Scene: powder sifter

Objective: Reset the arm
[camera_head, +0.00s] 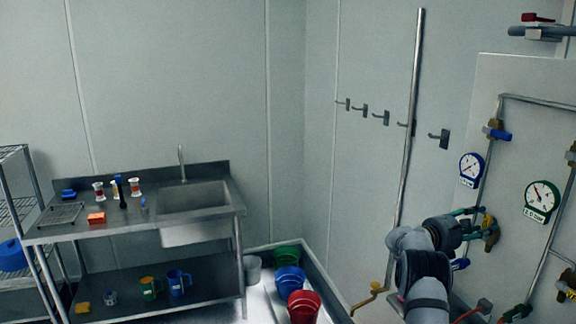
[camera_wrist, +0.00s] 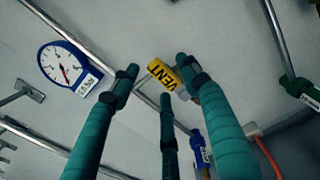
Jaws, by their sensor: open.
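My gripper (camera_head: 468,224) is at the right in the head view, at the end of my grey arm, close to the piped wall panel. In the wrist view its teal-wrapped fingers (camera_wrist: 158,82) are spread apart and hold nothing. A yellow piece marked VENT (camera_wrist: 160,74) shows between and beyond the fingertips. The right fingertip overlaps its edge; I cannot tell whether they touch. My gripper and arm hide part of the panel's lower left in the head view.
A blue-rimmed gauge (camera_head: 472,170), a green-rimmed gauge (camera_head: 542,201), pipes and valves crowd the panel near my gripper. A tall steel pipe (camera_head: 408,140) and wall hooks (camera_head: 382,117) stand left of it. The steel sink table (camera_head: 130,228) and coloured buckets (camera_head: 289,279) are farther left.

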